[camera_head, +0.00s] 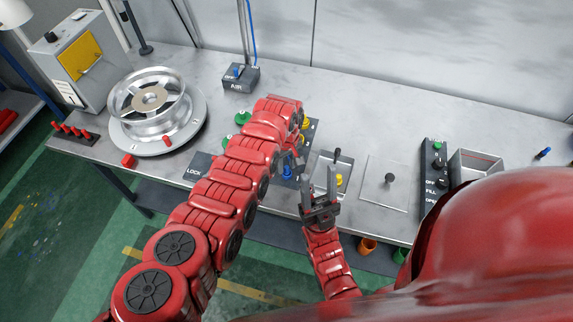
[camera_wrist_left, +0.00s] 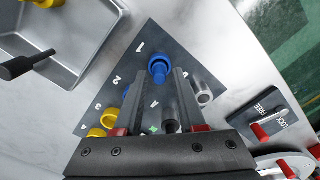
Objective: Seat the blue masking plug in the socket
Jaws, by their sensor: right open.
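The blue plug (camera_wrist_left: 159,68) stands near the mark 1 on a dark board (camera_wrist_left: 150,42), and also shows in the head view (camera_head: 287,172). My left gripper (camera_wrist_left: 160,84) is open, its two fingertips to either side of the blue plug in the picture, with gaps visible. Whether the tips are level with the plug is unclear. A grey metal cylinder (camera_wrist_left: 203,92), possibly a socket, stands to the right of the fingers. Another grey cylinder shows partly between the fingers. My right gripper (camera_head: 318,196) is open and empty near the bench's front edge.
Yellow plugs (camera_wrist_left: 110,118) and a partly hidden blue piece stand left of the left fingers. A shallow tray (camera_wrist_left: 82,62) holds a yellow plug and a black-handled item. A lock switch (camera_wrist_left: 262,118) is at the right. A wheel (camera_head: 148,103) sits on the bench's left.

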